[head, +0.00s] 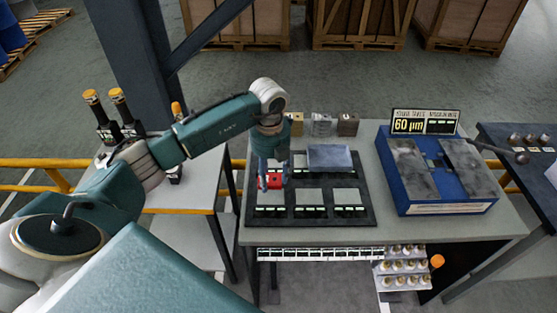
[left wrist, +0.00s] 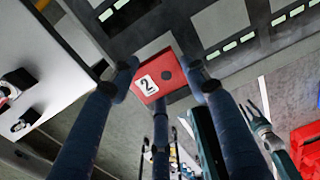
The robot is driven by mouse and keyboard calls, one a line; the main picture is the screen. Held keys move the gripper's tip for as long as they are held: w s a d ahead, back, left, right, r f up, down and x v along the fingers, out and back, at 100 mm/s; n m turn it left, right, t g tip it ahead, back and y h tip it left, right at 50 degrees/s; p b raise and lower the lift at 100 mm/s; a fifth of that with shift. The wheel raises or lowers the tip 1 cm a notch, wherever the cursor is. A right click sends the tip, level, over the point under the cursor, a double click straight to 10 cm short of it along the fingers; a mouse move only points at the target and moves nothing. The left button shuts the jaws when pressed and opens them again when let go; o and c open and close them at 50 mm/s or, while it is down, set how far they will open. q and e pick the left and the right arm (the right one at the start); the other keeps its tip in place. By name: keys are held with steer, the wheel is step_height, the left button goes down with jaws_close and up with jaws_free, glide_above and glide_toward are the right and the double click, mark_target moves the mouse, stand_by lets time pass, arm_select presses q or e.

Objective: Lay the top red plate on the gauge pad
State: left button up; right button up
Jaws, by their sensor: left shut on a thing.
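A red plate (head: 275,181) marked "2" is in my left gripper (head: 272,182), over the left part of the black tray (head: 310,222) in the head view. I cannot tell whether the plate touches the tray. The blue gauge unit (head: 440,209), reading "60 µm", stands to the right. I cannot make out which surface is the gauge pad.
Grey square plates (head: 341,196) lie on the tray, and a larger blue-grey plate (head: 330,157) is at its back. Small blocks (head: 321,124) line the table's back edge. A dark side table (head: 530,165) stands right. A teal part with finger-like ends (left wrist: 262,130) shows in the wrist view.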

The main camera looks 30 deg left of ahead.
mark_target(272, 179)
arm_select(q)
steer(key=shift+s+d, duration=0.1)
steer(key=shift+s, duration=0.05)
steer(key=shift+f, duration=0.2)
steer(key=shift+w+f, duration=0.15)
steer(key=shift+w, duration=0.25)
steer(key=shift+s+f+b, duration=0.2)
steer(key=shift+f+b, duration=0.25)
steer(key=shift+b, duration=0.1)
step_height(272, 179, down, 3)
steer(key=shift+w+r+b, duration=0.1)
steer(key=shift+r+b, duration=0.1)
steer(key=shift+b, duration=0.7)
steer(key=shift+f+b, duration=0.35)
steer(key=shift+f, duration=0.1)
arm_select(e)
steer(key=shift+w+d+f, duration=0.1)
steer(key=shift+f, duration=1.65)
arm_select(q)
steer(key=shift+f, duration=0.2)
arm_select(e)
steer(key=shift+w+f, duration=0.15)
steer(key=shift+f, duration=0.05)
